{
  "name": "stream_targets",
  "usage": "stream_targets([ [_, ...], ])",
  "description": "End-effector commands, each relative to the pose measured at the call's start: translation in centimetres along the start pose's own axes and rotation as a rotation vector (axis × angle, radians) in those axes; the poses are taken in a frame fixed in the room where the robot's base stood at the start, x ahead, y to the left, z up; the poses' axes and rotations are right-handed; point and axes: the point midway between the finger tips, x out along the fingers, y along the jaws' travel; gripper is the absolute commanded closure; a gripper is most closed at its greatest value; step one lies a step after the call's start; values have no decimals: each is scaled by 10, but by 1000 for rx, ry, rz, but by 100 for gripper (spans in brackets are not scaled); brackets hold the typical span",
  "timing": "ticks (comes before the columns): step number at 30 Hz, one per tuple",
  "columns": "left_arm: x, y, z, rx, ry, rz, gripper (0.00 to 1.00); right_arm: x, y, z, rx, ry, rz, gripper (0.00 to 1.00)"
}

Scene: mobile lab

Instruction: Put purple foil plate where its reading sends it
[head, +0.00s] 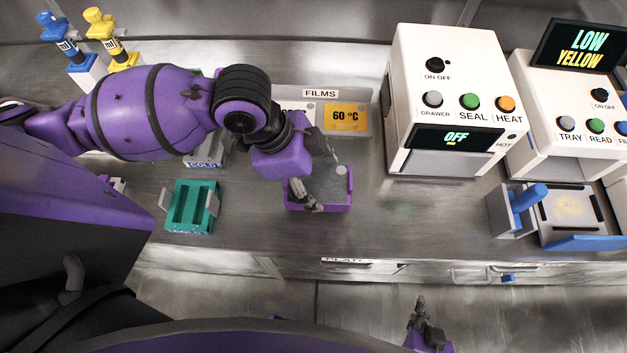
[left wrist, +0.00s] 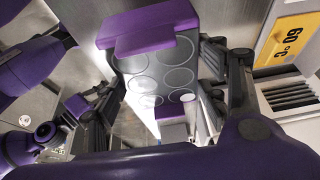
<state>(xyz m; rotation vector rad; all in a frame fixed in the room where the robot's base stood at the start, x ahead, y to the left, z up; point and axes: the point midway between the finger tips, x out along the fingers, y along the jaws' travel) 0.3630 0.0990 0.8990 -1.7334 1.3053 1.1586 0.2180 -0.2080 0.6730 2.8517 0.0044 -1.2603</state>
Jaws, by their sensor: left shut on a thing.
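The purple foil plate (head: 330,182) has a grey top and purple edges. It is at the middle of the bench in the head view, in front of the films holder. My left gripper (head: 311,172) is shut on it and covers its left part. In the left wrist view the plate (left wrist: 158,70) shows round wells and purple ends between the fingers. I cannot tell whether it touches the bench. The reader screen (head: 583,46) at the upper right says LOW YELLOW. My right gripper (head: 427,332) is at the bottom edge, partly cut off; its opening is unclear.
The white sealer (head: 450,70) stands right of the plate, its screen reading OFF. The films holder (head: 362,102) shows a yellow 60 °C card. A teal rack (head: 192,207) lies left, near a block marked COLD (head: 204,163). A blue-handled device (head: 528,200) stands right. Bench between is clear.

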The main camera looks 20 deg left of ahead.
Motion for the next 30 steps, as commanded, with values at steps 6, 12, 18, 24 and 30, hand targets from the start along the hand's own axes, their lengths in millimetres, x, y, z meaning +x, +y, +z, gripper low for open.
stream_targets([
  [6,10,-9,11,-3,-1,0,65,1,-1,5,-3,-8,-2,100],
  [12,36,-8,21,0,2,0,65,2,0,15,-8,-26,-3,100],
  [18,36,-9,21,2,2,-3,65,2,0,18,-9,-31,-3,100],
  [24,40,-9,23,1,1,-2,32,1,1,18,-10,-32,-3,100],
  [30,39,-9,22,1,1,-2,14,0,0,15,-10,-27,-3,100],
])
